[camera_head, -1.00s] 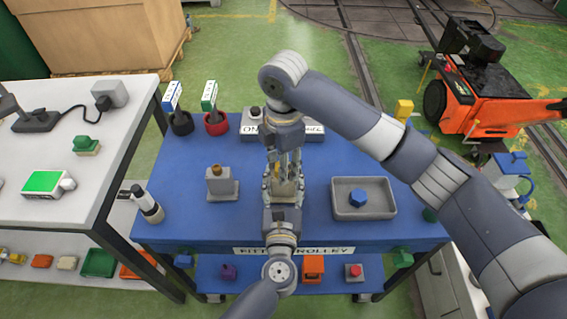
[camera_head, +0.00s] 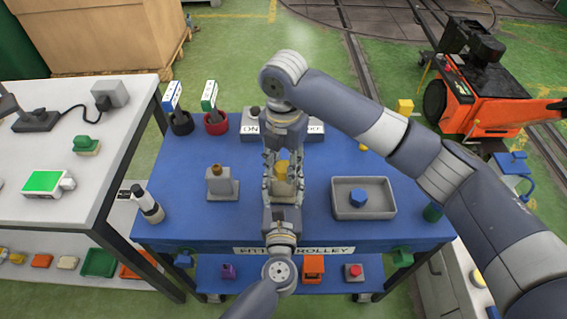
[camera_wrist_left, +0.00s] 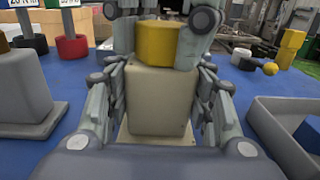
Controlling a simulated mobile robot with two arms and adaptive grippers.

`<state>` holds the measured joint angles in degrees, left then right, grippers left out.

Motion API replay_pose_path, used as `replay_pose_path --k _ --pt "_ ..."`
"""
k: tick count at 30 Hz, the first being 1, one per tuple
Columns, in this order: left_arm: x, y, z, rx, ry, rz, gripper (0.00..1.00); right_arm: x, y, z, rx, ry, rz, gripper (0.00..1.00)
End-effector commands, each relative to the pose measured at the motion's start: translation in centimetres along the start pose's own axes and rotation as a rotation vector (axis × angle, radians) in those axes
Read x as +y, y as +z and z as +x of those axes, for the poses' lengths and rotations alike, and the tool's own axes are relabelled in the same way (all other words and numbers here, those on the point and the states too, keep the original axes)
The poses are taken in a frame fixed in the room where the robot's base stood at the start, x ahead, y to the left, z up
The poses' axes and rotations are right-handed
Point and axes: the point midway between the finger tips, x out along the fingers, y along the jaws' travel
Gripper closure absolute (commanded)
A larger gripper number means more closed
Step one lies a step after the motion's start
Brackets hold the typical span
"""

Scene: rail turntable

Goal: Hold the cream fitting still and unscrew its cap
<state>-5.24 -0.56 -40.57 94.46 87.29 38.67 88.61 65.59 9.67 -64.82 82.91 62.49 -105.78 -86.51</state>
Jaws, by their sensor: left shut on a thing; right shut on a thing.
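The cream fitting (camera_head: 284,188) stands upright on the blue trolley top, near its middle. It fills the centre of the left wrist view (camera_wrist_left: 160,95). A yellow cap (camera_head: 283,166) sits on top of it and also shows in the left wrist view (camera_wrist_left: 157,44). My left gripper (camera_head: 282,192) comes from the near side and is shut on the fitting's body, one finger on each side. My right gripper (camera_head: 283,163) reaches over from the far side and is shut on the cap. Its fingers partly cover the cap's sides, so I cannot tell whether the cap is loose.
A second grey fitting with a brown cap (camera_head: 217,183) stands to the left. A grey tray (camera_head: 376,211) with a blue nut (camera_head: 357,198) lies to the right. Red (camera_head: 216,125) and black (camera_head: 181,125) pots stand at the back left. The blue top (camera_head: 320,170) is clear between these.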

Motion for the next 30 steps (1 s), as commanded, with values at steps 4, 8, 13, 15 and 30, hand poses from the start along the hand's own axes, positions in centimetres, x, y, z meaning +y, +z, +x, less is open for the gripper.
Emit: replay_pose_path --k 4,8,13,15,30 --pt "-0.02 -0.05 -0.02 0.001 -0.001 0.001 0.94 0.0 0.0 0.03 -0.001 -0.001 -0.18 0.96" --pt "-0.02 -0.06 -0.02 0.001 -0.001 0.001 0.94 0.0 0.01 0.02 -0.001 0.0 -0.351 0.96" --pt "-0.03 -0.05 -0.03 0.001 -0.001 0.001 0.94 0.0 -0.01 0.08 0.0 0.0 -0.475 0.96" --pt "-0.03 -0.05 -0.03 0.001 -0.001 0.001 0.94 0.0 -0.03 0.09 0.0 0.0 -0.485 0.96" --pt "-0.05 -0.04 -0.03 0.0 -0.001 0.0 0.94 -0.03 0.01 0.07 -0.001 -0.002 -0.77 0.96"
